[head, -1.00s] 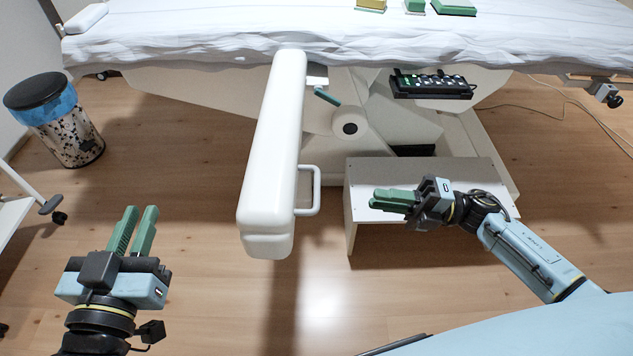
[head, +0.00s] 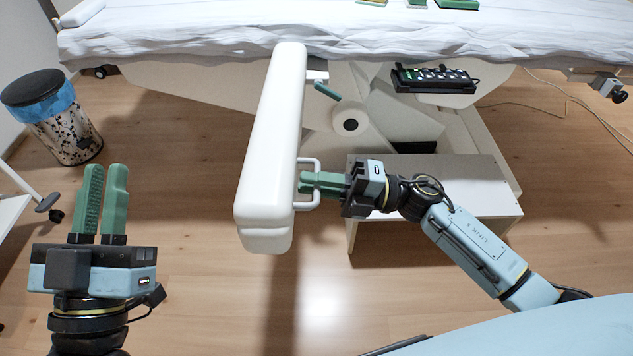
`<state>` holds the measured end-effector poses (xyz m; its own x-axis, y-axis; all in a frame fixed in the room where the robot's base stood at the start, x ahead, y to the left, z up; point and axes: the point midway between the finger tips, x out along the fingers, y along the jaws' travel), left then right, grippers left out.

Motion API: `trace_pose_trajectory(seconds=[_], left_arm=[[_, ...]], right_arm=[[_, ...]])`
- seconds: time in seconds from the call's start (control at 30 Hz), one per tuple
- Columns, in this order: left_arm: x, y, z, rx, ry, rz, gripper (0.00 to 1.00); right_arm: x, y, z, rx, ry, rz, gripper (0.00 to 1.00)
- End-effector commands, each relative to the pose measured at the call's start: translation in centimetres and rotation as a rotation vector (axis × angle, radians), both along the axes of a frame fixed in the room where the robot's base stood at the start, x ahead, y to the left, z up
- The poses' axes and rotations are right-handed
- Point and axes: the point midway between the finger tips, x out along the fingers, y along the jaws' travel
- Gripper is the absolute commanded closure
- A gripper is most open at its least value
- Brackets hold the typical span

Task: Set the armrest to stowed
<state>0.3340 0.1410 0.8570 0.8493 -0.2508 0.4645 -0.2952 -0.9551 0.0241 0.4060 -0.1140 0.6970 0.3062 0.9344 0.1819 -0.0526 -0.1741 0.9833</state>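The armrest (head: 272,140) is a long white padded bar sticking out from the couch side toward me, roughly level. Its pale loop handle (head: 306,207) is on its right side near the front end. My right gripper (head: 306,183) reaches in from the right with its green fingers at the handle, overlapping the loop's outer bar. The fingers hide part of that bar, and I cannot tell whether they are closed on it. My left gripper (head: 103,172) is at the lower left, away from the armrest, empty, its fingers a little apart.
A white step (head: 480,185) stands under my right arm. A button handset (head: 433,78) hangs on the couch side, and a small green lever (head: 327,91) is right of the armrest. A bin (head: 60,125) stands at left. Floor between my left gripper and the armrest is clear.

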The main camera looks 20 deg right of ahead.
Motion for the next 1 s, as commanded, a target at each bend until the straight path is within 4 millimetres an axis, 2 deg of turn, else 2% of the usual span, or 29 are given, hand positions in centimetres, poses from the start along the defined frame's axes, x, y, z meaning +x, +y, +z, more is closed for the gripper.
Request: trace_pose_trajectory(seconds=[0.13, 0.23, 0.27, 0.57, 0.77, 1.0], left_arm=[[0.0, 0.0, 0.0, 0.000, 0.000, 0.000, 0.84], [0.0, 0.0, 0.0, 0.000, 0.001, 0.000, 0.84], [0.0, 0.0, 0.0, 0.000, 0.001, 0.000, 0.84], [0.0, 0.0, 0.0, 0.001, 0.002, 0.000, 0.84], [0.2, -0.1, 0.0, 0.006, 0.021, -0.001, 0.84], [1.4, 0.3, -3.7, 0.084, 0.262, 0.015, 0.84]], right_arm=[[0.0, 0.0, 0.0, 0.000, 0.000, 0.000, 0.86], [0.0, 0.0, 0.0, 0.000, 0.000, 0.001, 0.99], [0.0, 0.0, 0.0, 0.000, 0.000, 0.001, 1.00], [0.0, 0.0, 0.0, 0.000, -0.001, 0.000, 1.00], [0.1, 0.7, 0.1, 0.000, 0.000, -0.015, 1.00], [0.5, 3.5, 0.3, 0.002, 0.000, -0.077, 1.00]])
